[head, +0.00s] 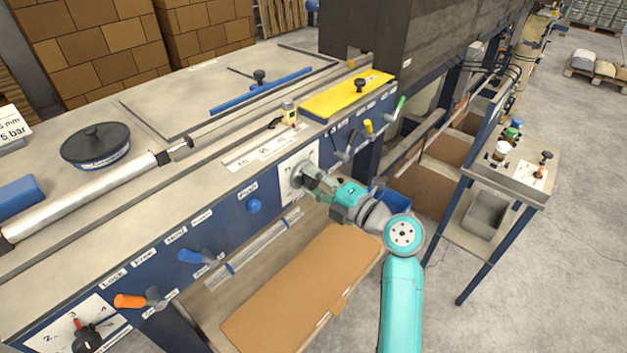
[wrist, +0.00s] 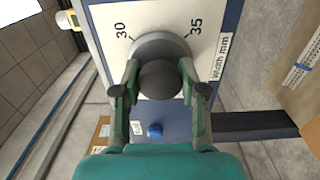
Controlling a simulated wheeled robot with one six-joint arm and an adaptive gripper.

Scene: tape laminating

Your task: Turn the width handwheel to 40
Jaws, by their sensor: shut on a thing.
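The width handwheel (wrist: 159,48) is a grey disc with a dark round knob (wrist: 159,80), on a white dial plate (wrist: 105,17) marked 30, 35 and "Width mm" in the wrist view. In the head view the dial plate (head: 287,171) is on the blue front panel, partly hidden by my gripper. My gripper (head: 309,180) reaches it from the right. In the wrist view my gripper's fingers (wrist: 159,88) are on both sides of the knob and shut on it. The 40 mark and any pointer are not visible.
A blue push knob (head: 254,206) is left of the dial. Blue (head: 192,256) and orange (head: 130,300) levers are further left, with yellow (head: 368,126) and green (head: 400,104) handles to the right. A brown board (head: 300,290) lies below.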

